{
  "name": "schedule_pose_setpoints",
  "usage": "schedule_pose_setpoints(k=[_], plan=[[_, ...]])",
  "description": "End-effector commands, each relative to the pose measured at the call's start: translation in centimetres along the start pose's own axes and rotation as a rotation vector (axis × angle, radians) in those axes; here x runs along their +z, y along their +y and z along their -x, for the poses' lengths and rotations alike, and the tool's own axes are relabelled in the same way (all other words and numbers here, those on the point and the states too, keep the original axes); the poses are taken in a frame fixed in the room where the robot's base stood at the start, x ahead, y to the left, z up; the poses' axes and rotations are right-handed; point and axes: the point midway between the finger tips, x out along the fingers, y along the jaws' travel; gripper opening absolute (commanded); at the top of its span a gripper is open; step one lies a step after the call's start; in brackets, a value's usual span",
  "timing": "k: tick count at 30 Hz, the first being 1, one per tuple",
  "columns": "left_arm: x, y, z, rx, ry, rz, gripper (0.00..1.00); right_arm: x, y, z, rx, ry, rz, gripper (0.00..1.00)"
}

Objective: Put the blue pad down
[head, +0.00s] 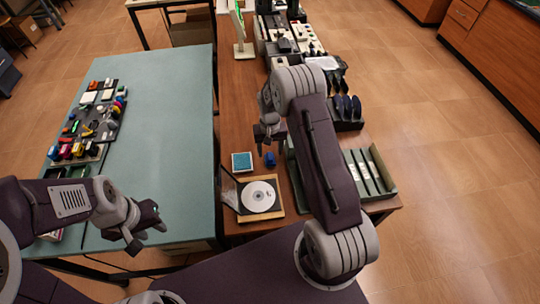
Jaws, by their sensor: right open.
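The blue pad (242,161) is a small teal-blue square with a pale border. It lies flat on the brown wooden table (236,110), near its left edge. My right gripper (268,143) is open, above the table and up and to the right of the pad in the head view, apart from it. My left gripper (148,238) is over the front right part of the green-topped table (160,120), well away from the pad; its fingers look apart, with nothing seen between them.
A small dark blue object (270,159) stands right of the pad. A white disc (258,196) on a wooden-edged holder lies just in front. A green tray of binders (369,172) is at the right. Coloured items (90,125) fill the green table's left side; its middle is clear.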

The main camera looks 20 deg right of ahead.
Motion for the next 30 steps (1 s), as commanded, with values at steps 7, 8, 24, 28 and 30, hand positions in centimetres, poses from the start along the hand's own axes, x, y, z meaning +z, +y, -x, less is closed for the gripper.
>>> schedule_pose_setpoints(k=[7, 8, 24, 28, 30], plan=[[0.1, 0.0, -0.7, 0.000, 0.000, 0.000, 0.36, -0.1, 0.0, 5.2, -0.001, 0.004, 0.000, 0.57], [0.1, 0.0, -0.7, 0.000, 0.000, 0.000, 0.36, -0.1, 0.0, 5.7, -0.001, 0.003, 0.000, 0.57], [0.1, 0.0, -0.8, 0.000, 0.000, 0.000, 0.36, 2.6, -0.6, 9.8, -0.006, 0.013, 0.035, 0.57], [0.1, 0.0, -0.8, 0.000, 0.000, 0.000, 0.36, 8.2, -1.2, 11.9, -0.018, 0.044, 0.102, 0.57], [0.1, 0.0, -0.8, 0.000, 0.000, 0.000, 0.36, 11.4, -1.2, 12.6, -0.023, 0.059, 0.138, 0.57]])
